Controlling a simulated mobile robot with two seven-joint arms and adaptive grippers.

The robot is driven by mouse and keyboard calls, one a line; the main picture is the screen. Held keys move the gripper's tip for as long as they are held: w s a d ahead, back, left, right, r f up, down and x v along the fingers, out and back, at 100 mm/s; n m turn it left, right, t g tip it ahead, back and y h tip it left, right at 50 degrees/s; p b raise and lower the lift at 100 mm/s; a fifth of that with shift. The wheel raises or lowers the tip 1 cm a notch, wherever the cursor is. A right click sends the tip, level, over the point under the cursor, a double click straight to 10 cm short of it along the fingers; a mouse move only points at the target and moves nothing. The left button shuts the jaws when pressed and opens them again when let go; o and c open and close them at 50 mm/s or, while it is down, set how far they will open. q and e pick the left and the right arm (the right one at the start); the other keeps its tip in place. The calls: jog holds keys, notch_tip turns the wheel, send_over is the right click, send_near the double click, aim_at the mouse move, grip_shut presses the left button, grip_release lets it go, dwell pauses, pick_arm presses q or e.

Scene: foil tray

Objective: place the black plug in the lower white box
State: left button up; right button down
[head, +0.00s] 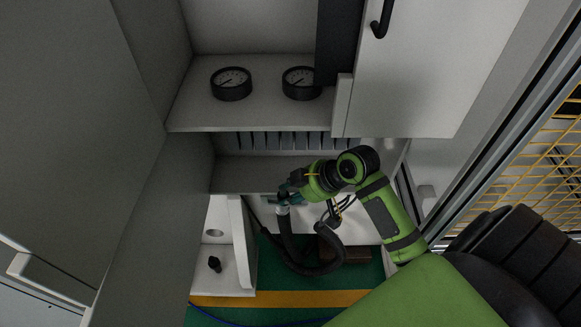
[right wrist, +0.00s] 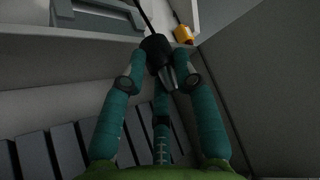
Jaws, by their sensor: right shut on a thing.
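My right gripper (head: 284,201) is in front of the lower shelf edge, near the middle of the head view. In the right wrist view its teal fingers (right wrist: 158,75) are closed around a black plug (right wrist: 155,48), with a thin dark rod or cable running up from it. The plug is mostly hidden by the gripper in the head view. The lower white box (head: 243,270) stands at the lower left of my gripper, apart from it. A small black object (head: 214,264) sits in it below a round hole. My left gripper is out of view.
Two gauges (head: 231,84) stand on the shelf (head: 190,120) above. A black hose (head: 318,269) curves below my gripper; I cannot tell whether it touches it. A yellow part (right wrist: 183,34) shows beside the plug. A cabinet door (head: 440,65) is at upper right.

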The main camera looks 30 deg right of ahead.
jog(key=w+d, duration=0.1)
jog(key=w, duration=0.1)
jog(key=w+d, duration=0.2)
jog(key=w, duration=0.1)
jog(key=w+d+p, duration=0.1)
jog(key=w, duration=0.2)
jog(key=shift+d, duration=0.4)
jog(key=shift+w+d, duration=0.15)
jog(key=shift+w, duration=0.1)
jog(key=shift+f, duration=0.2)
notch_tip(320, 180, down, 2)
jog(key=shift+f+p, duration=0.15)
jog(key=shift+p, duration=0.35)
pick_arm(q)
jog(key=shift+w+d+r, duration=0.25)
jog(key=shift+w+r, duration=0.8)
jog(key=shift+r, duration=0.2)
pick_arm(e)
jog(key=shift+f, duration=0.45)
jog(key=c, duration=0.9)
grip_release()
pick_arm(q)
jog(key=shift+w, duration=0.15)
pick_arm(e)
jog(key=shift+r, duration=0.1)
